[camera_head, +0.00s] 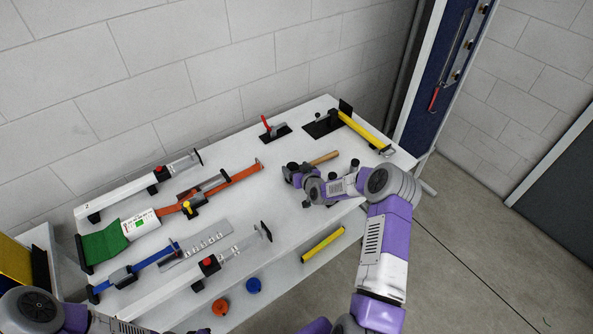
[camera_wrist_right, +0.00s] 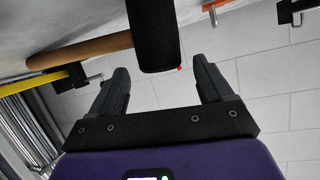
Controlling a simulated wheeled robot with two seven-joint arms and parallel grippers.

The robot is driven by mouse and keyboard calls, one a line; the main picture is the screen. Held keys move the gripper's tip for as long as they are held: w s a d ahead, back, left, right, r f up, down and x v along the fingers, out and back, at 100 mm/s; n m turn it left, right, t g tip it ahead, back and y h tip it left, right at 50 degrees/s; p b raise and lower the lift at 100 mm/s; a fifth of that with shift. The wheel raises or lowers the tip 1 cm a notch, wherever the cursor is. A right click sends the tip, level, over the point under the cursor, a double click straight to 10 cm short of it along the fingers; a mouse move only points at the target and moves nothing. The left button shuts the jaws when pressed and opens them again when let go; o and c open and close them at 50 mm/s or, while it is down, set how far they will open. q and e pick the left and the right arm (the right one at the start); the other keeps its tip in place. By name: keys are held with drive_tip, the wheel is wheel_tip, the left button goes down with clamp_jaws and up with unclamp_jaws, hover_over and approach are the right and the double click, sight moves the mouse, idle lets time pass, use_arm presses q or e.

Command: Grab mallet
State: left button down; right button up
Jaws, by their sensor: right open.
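The mallet lies on the white worktable, with its wooden handle (camera_head: 325,158) pointing right and away in the head view. In the right wrist view its black cylindrical head (camera_wrist_right: 153,35) is close ahead of the fingertips, and the wooden handle (camera_wrist_right: 80,48) runs off to the left. My right gripper (camera_head: 292,173) is at the head end of the mallet and partly hides the head in the head view. In the right wrist view the gripper (camera_wrist_right: 160,78) is open, with nothing between its fingers. Only a sliver of my left gripper (camera_head: 198,331) shows at the bottom edge.
The worktable (camera_head: 232,150) carries a red-handled clamp (camera_head: 267,125), a yellow-handled tool (camera_head: 365,131), an orange bar clamp (camera_head: 235,177) and a blue clamp (camera_head: 145,262). A lower shelf holds a yellow bar (camera_head: 322,244) and two round rolls. Bare tabletop lies around the mallet.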

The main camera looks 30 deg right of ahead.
sight(293, 166)
drive_tip(key=shift+x, duration=1.9)
drive_tip(key=c, duration=1.3)
